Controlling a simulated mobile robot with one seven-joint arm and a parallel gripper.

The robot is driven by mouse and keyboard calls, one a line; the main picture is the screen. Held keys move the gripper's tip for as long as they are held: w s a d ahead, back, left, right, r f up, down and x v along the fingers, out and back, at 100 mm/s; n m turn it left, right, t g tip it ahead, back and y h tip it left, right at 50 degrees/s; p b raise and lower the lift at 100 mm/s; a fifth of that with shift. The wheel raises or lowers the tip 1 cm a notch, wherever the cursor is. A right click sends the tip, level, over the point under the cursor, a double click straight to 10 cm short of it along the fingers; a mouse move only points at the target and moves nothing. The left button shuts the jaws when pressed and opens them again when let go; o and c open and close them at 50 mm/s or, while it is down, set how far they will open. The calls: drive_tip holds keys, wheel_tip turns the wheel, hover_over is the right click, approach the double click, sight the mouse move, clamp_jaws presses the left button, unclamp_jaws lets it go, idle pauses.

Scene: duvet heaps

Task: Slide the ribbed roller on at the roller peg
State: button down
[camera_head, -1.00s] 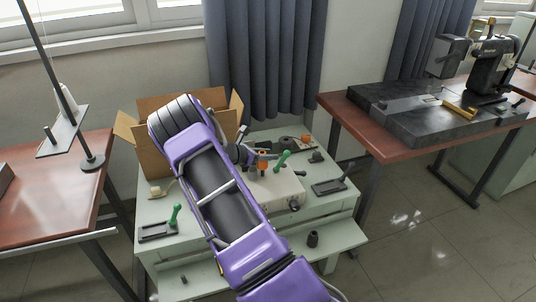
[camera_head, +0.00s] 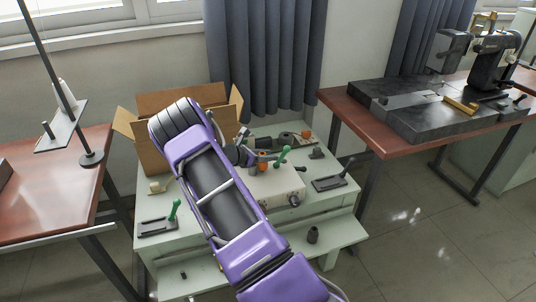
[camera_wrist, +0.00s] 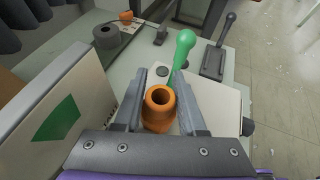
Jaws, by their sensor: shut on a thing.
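My gripper (camera_wrist: 158,98) is shut on an orange hollow roller (camera_wrist: 158,112), its open bore facing the wrist camera. Ribs on it are hard to make out. In the head view the orange roller (camera_head: 262,168) shows small at the end of my arm, over the pale machine box (camera_head: 284,186). A green-knobbed lever (camera_wrist: 184,48) stands just beyond the roller in the wrist view. I cannot tell for sure which part is the roller peg; a small dark upright part (camera_wrist: 161,36) stands beyond the box. My arm hides part of the bench.
A dark plate (camera_head: 285,142) with round parts lies at the back. Lever plates stand left (camera_head: 158,228) and right (camera_head: 333,182). An open cardboard box (camera_head: 150,150) is behind my arm. A pale panel (camera_wrist: 50,112) is close on the left.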

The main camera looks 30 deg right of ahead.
drive_tip(key=shift+f, duration=0.75)
drive_tip(key=shift+c, duration=2)
unclamp_jaws()
drive_tip(key=p+v, duration=0.2)
drive_tip(key=v, duration=1.5)
drive_tip(key=shift+s+a, duration=0.15)
